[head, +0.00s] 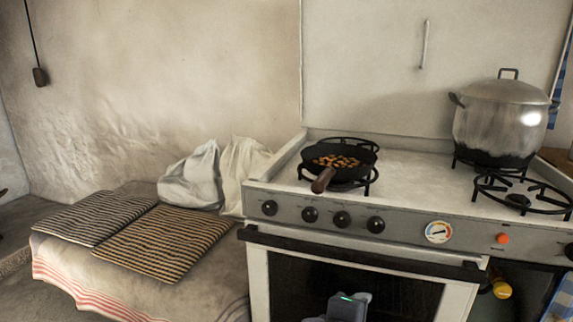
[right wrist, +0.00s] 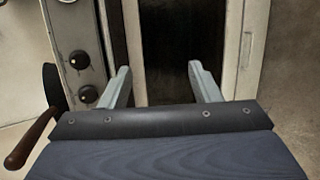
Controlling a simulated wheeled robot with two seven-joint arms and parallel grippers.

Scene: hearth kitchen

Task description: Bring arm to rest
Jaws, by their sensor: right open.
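My right gripper (right wrist: 159,67) shows in the right wrist view with its two pale fingers spread apart and nothing between them. It faces the dark oven window (right wrist: 180,40) of the stove, and the view is turned on its side. In the head view, a grey part of my arm with a green light shows at the bottom edge, in front of the oven door; its fingers cannot be made out there. My left gripper is not in view.
The stove (head: 415,180) carries a frying pan (head: 334,175) with brown pieces in it, its handle toward the front edge. A large lidded pot (head: 500,125) stands at the back right. Striped cushions (head: 165,243) and white sacks (head: 190,178) lie on the bench at left.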

